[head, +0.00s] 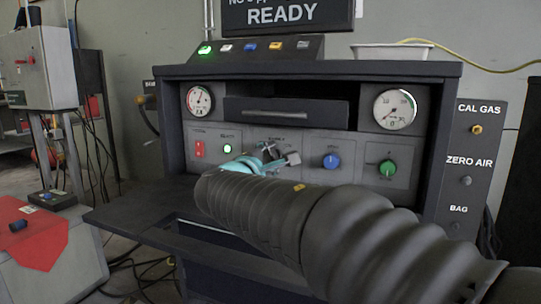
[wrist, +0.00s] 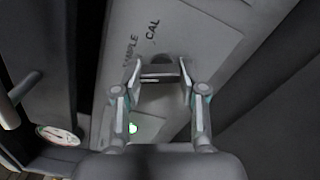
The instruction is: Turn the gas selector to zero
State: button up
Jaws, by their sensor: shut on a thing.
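The gas selector is a dark knob (wrist: 160,76) on the grey panel, with the printed words SAMPLE and CAL beside it in the wrist view. My gripper (wrist: 161,72) is shut on this knob, with a finger on each side of it.
A green lamp (head: 227,148) and a red switch (head: 199,149) are left of the selector. A blue knob (head: 332,161) and a green knob (head: 387,168) are to its right. A drawer (head: 287,112) is above, between two gauges. An open shelf (head: 140,209) juts out below.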

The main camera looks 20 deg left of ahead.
jog(key=n+p, duration=0.1)
jog(key=n, duration=0.4)
jog(key=shift+p, duration=0.4)
dwell(0.3)
jog(key=o, duration=1.1)
jog(key=shift+o, duration=0.2)
jog(key=s, duration=0.8)
jog(key=s+a, duration=0.1)
jog(key=s, duration=0.3)
